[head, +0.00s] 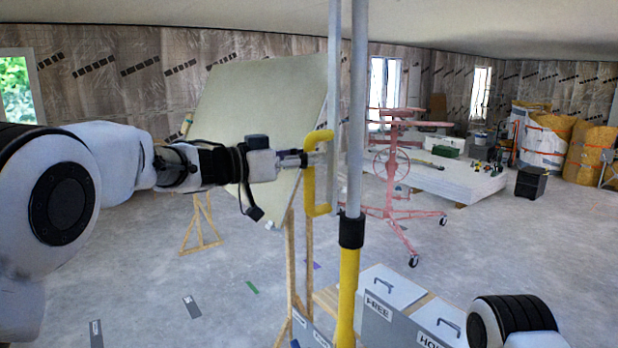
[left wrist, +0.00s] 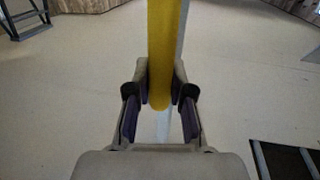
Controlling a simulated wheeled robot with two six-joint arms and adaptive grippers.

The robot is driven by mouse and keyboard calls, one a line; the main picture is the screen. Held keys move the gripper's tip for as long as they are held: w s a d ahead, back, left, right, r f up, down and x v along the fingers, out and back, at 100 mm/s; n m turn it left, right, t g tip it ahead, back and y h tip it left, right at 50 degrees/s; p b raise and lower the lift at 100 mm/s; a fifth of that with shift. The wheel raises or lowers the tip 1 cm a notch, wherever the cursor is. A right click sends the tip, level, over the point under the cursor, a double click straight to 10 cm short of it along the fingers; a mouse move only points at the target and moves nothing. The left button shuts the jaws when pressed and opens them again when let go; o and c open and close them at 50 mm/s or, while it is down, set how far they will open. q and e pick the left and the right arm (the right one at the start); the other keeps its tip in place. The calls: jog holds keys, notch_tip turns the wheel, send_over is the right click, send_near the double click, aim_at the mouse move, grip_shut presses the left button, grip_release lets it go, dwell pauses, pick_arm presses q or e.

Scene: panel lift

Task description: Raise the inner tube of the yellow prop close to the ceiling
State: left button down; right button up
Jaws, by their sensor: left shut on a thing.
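The prop stands upright in front of me in the head view. Its yellow outer tube (head: 347,290) is below, with a black collar (head: 351,231) at its top. A grey inner tube (head: 357,120) rises from the collar and runs out of the top of the picture. A thinner grey rod (head: 333,90) runs beside it. A yellow D-shaped handle (head: 320,136) sits at the prop's left side. My left gripper (head: 305,159) is shut on the handle's upright bar. In the left wrist view the yellow bar (left wrist: 161,50) lies between both fingers. The inner tube's top is hidden above the frame.
A pale board (head: 265,100) leans on a wooden stand behind my left gripper. A reddish wheeled lift (head: 392,165) stands beyond the prop. Open floor lies around.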

pick_arm(q)
jog(key=shift+r, duration=0.75)
jog(key=c, duration=1)
grip_release()
jog(key=shift+f, duration=0.1)
jog(key=v, duration=1.2)
